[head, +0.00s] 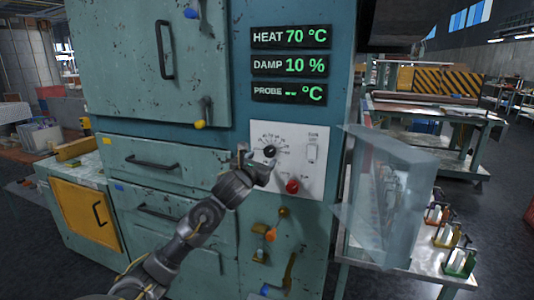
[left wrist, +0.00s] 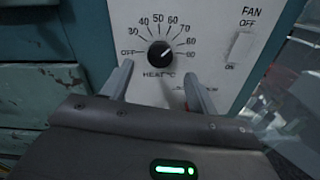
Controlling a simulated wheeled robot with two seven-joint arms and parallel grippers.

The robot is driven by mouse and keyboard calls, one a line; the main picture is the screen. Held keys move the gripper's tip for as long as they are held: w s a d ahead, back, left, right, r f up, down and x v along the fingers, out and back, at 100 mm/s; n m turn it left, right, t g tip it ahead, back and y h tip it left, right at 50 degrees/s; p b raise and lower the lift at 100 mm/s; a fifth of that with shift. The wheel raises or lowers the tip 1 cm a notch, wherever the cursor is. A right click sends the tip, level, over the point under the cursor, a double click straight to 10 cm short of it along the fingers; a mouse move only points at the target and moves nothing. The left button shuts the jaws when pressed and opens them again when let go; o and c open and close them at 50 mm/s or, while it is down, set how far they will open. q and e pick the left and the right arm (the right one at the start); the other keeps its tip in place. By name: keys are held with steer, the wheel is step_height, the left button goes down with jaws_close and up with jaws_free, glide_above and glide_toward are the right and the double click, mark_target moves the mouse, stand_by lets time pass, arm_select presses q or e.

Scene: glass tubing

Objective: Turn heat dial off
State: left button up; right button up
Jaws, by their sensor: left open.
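The heat dial (head: 269,151) is a small round black knob on a white panel, ringed by a printed scale. In the left wrist view the dial (left wrist: 160,52) has a white pointer mark aimed up and right, toward the 70 side; OFF is at its left. The heat display (head: 290,36) reads 70 °C. My left gripper (head: 257,160) is at the panel beside the dial. In the left wrist view its two fingers (left wrist: 158,72) are apart, below and to either side of the dial, with nothing between them. My right gripper is not in view.
A fan switch (head: 312,150) is right of the dial, and a red knob (head: 292,187) is below it. Coloured-handled levers (head: 271,233) hang lower on the cabinet. A clear glass shield (head: 390,200) stands close on the right, by a metal table. Drawer handles (head: 152,162) protrude at left.

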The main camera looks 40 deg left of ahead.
mark_target(269, 153)
arm_select(q)
steer(key=p+x, duration=0.1)
steer(key=x, duration=0.4)
steer(key=shift+w+a, duration=0.15)
steer(key=shift+w, duration=0.25)
steer(key=shift+c, duration=0.2)
steer(key=c, duration=0.9)
